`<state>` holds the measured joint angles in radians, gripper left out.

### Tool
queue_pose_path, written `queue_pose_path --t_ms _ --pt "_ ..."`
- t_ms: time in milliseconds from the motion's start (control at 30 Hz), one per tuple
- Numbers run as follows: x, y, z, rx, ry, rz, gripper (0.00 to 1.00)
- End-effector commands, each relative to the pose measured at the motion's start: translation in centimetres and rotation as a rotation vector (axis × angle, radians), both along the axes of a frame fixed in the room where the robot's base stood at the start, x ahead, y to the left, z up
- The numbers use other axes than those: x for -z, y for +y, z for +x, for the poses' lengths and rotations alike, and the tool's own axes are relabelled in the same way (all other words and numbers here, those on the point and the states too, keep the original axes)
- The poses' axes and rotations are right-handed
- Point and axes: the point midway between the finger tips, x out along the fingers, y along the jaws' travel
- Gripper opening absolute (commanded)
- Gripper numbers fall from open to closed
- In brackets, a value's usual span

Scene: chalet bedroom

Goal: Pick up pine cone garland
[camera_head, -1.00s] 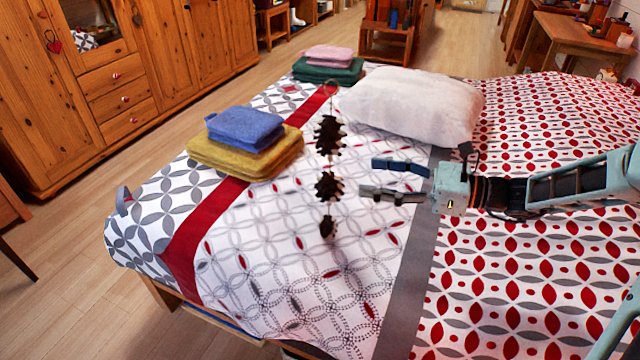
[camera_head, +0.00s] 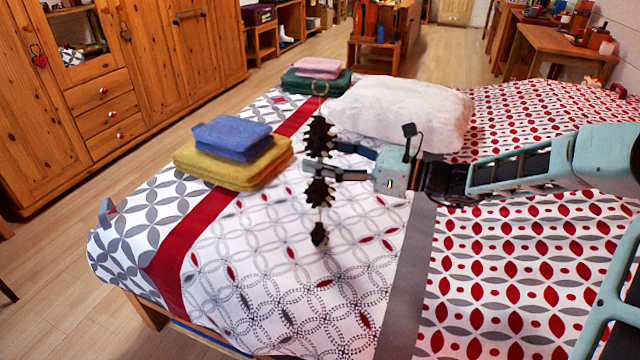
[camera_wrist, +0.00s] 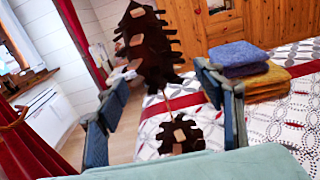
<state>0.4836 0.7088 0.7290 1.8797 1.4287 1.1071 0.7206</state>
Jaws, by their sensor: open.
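The pine cone garland (camera_head: 319,192) is a vertical string of dark brown cones with a ring at its top. It appears to hang upright above the bed, and no support shows. My gripper (camera_head: 322,157) is open, reaching in from the right at the height between the top and middle cones. One finger overlaps the garland in the head view; contact cannot be told. In the wrist view the garland (camera_wrist: 147,50) shows between the two spread fingers, its large cone near their tips and a smaller cone below. The lowest part is hidden there by my gripper's body.
The bed (camera_head: 290,265) lies below with a patterned quilt. Blue and yellow folded towels (camera_head: 235,155) lie left of the garland, and pink and green ones (camera_head: 316,76) behind. A white pillow (camera_head: 400,110) lies behind my gripper. The quilt's front is clear.

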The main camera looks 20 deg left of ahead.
Motion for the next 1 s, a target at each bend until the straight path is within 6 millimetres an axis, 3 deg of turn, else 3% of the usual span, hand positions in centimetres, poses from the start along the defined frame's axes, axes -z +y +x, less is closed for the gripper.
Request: queue_pose_path --t_ms 267,800,1000 --pt "-0.01 0.66 0.10 0.002 0.000 -0.001 0.62" --pt "0.02 0.63 0.10 0.001 0.000 -0.001 0.03" --pt "-0.01 0.64 0.09 0.001 0.000 -0.001 0.02"
